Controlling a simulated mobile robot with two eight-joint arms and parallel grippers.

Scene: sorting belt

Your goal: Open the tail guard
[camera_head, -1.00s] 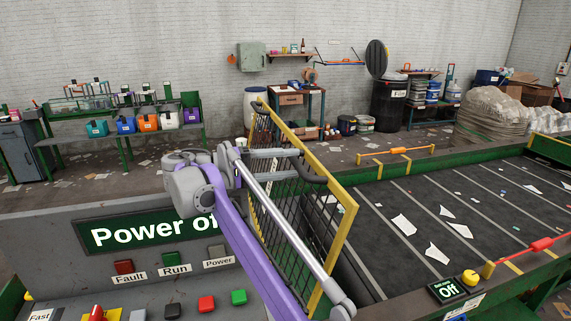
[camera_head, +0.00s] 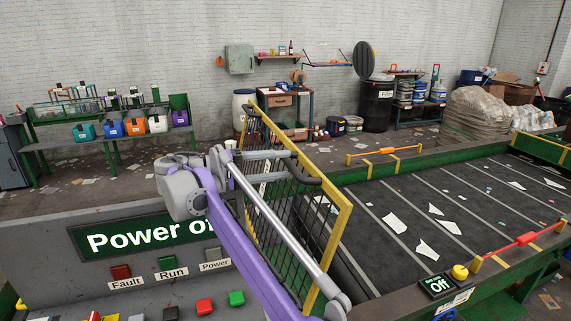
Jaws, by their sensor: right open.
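The tail guard (camera_head: 340,226) is a yellow-framed panel with dark mesh, standing upright and slanted across the near end of the belt. A dark bar handle (camera_head: 309,173) shows on its upper part. My right gripper (camera_head: 290,164) comes in at the end of the purple and grey arm. Its two grey fingers point right, across the guard's upper mesh, with the tips close to the handle. The jaws are open, and I cannot tell whether they touch the handle. My arm hides part of the mesh. My left gripper is out of view.
The dark belt (camera_head: 425,215) with scattered paper scraps lies right of the guard. A control panel (camera_head: 50,262) with a "Power off" display (camera_head: 140,238) and several buttons stands left. An "Off" box (camera_head: 437,285) with a yellow knob and a red bar (camera_head: 520,241) sit on the belt's near edge.

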